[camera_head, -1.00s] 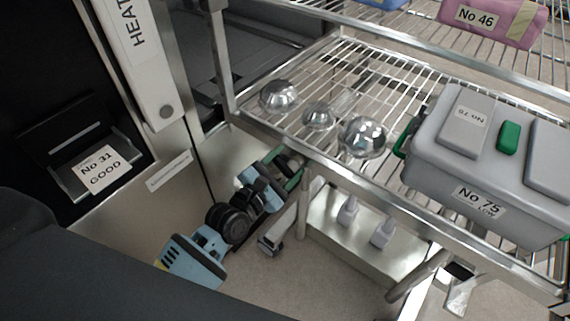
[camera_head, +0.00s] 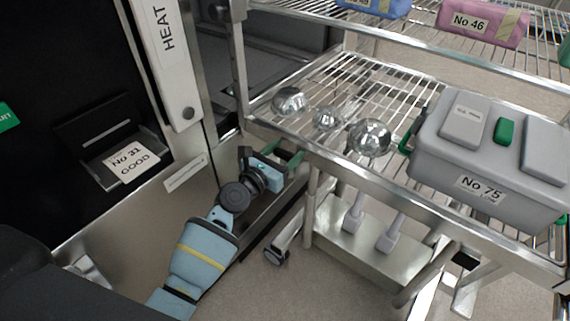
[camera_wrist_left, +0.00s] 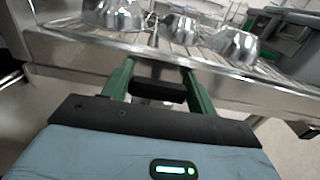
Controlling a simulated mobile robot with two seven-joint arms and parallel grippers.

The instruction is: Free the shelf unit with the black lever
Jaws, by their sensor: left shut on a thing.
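The wire shelf unit (camera_head: 345,170) stands at the right in the head view, with its lower shelf edge also across the wrist view (camera_wrist_left: 90,60). The black lever (camera_wrist_left: 158,90) shows in the left wrist view as a short dark bar below the shelf edge, between the green fingers. My left gripper (camera_head: 292,160) reaches the near left corner of the shelf unit, just under its edge. In the left wrist view the left gripper (camera_wrist_left: 160,76) is shut on the black lever. My right gripper is out of view.
Three shiny metal bowls (camera_head: 371,138) and a grey case marked No 75 (camera_head: 462,170) sit on the lower shelf. Pink and blue packs (camera_head: 485,22) are on the upper shelf. A machine wall with a No 31 card (camera_head: 130,160) borders the left. Grey floor (camera_head: 300,290) lies below.

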